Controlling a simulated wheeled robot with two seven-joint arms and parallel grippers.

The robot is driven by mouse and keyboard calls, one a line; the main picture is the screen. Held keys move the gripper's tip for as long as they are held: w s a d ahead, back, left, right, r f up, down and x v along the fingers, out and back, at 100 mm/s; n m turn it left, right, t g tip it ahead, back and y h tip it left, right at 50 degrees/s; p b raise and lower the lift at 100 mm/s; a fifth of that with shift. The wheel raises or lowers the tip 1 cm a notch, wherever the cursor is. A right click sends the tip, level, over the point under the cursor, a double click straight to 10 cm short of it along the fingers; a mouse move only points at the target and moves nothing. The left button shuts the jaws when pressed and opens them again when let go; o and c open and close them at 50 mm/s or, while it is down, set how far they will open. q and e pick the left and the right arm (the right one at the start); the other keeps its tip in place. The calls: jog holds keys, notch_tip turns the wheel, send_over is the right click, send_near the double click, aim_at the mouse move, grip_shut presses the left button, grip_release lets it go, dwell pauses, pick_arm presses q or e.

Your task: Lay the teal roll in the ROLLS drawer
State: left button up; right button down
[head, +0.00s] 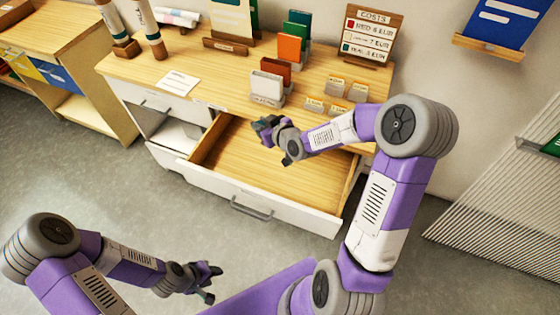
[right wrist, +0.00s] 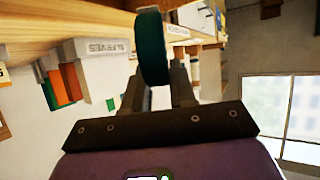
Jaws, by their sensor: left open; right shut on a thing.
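The teal roll (right wrist: 152,47) is held upright between the fingers of my right gripper (right wrist: 160,85), which is shut on it in the right wrist view. In the head view my right gripper (head: 269,134) is over the open drawer (head: 230,165), and the roll shows only as a small dark-teal shape at its tip. The drawer is pulled out, with a bare wooden floor and a grey front handle. I cannot read a ROLLS label on it. My left gripper (head: 207,283) is open and empty, low in front of the cabinet and away from the drawer.
A white card (head: 178,83) lies at the left. My right arm crosses the drawer's right side.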

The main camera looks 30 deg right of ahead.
jog(key=s+d+f+n+y+b, duration=0.1)
jog(key=s+d+f+b, duration=0.1)
jog(key=s+d+f, duration=0.35)
jog(key=b, duration=0.3)
send_over(288, 170)
notch_tip(288, 170, down, 7)
jog(key=shift+f+b, duration=0.45)
jog(key=shift+f, duration=1.7)
jog(key=shift+f, duration=0.15)
jog(key=c, duration=0.9)
grip_release()
